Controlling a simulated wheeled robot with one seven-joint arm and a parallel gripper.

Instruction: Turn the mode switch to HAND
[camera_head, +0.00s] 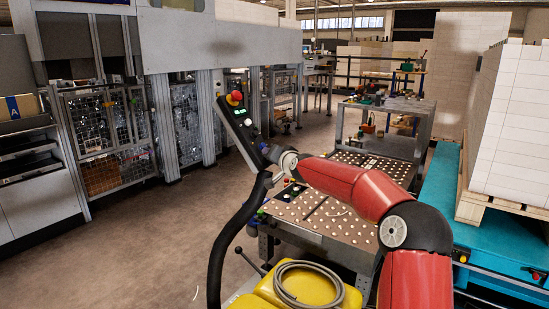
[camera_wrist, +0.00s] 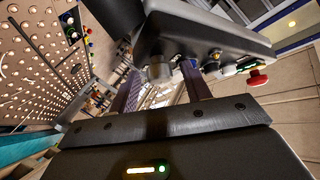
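A tilted grey control box (camera_head: 240,122) with a red stop button (camera_head: 235,97) on top stands on a curved black post in the head view. My gripper (camera_head: 268,153) is at its lower end, small and partly hidden. In the wrist view the box (camera_wrist: 205,30) fills the top, with several small controls and the red button (camera_wrist: 257,78) along its face. My gripper (camera_wrist: 162,82) is open, its two fingers apart. A short grey cylindrical knob (camera_wrist: 159,71) shows between them, with gaps at both sides. I cannot tell whether it is the mode switch; no label or setting is readable.
A ball-studded table (camera_head: 325,218) with coloured buttons lies under my arm. A teal conveyor (camera_head: 440,195) and a pallet of white reams (camera_head: 515,120) stand at right. Caged machines (camera_head: 105,130) line the left. The brown floor (camera_head: 150,240) at left is clear.

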